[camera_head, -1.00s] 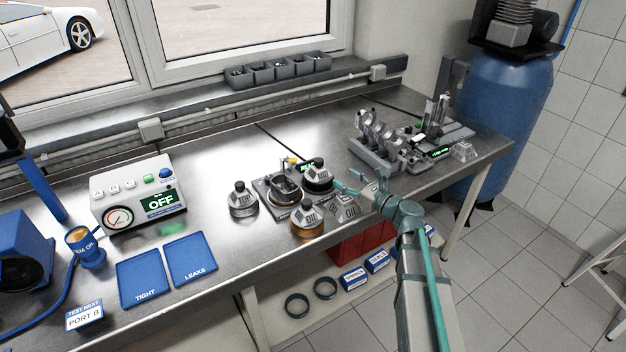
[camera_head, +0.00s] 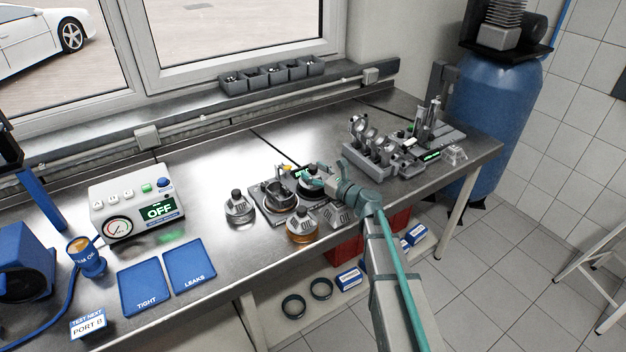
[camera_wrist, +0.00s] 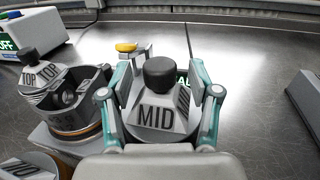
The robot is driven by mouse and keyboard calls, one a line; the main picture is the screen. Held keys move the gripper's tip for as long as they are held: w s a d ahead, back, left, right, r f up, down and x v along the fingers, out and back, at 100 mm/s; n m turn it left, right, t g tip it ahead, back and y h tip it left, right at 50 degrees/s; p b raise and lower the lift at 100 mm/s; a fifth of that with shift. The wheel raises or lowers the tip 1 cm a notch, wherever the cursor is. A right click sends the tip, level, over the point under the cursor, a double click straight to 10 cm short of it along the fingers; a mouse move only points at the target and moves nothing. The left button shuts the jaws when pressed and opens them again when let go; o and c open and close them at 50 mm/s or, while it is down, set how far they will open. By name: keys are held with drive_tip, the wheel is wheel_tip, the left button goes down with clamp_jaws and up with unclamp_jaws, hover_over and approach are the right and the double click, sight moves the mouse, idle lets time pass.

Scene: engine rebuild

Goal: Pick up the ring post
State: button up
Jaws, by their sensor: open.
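The ring post marked MID (camera_wrist: 158,110) has a grey sloped body and a black round knob. It stands upright between the two fingers of my gripper (camera_wrist: 160,88) in the wrist view. The fingers are open on either side of it; I cannot tell whether they touch it. In the head view my gripper (camera_head: 318,180) is over the post's spot, and the dark post (camera_head: 309,191) is partly hidden. A post marked TOP (camera_head: 238,208) stands to the left, and one marked OIL (camera_head: 302,227) with a copper-coloured base stands in front.
A rack of pistons (camera_head: 372,155) stands to the right. The gauge box (camera_head: 134,203) and blue TIGHT mat (camera_head: 145,287) are left. Bare bench lies behind the fixture.

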drive_tip(key=shift+w+a, duration=0.3)
clamp_jaws()
idle(0.3)
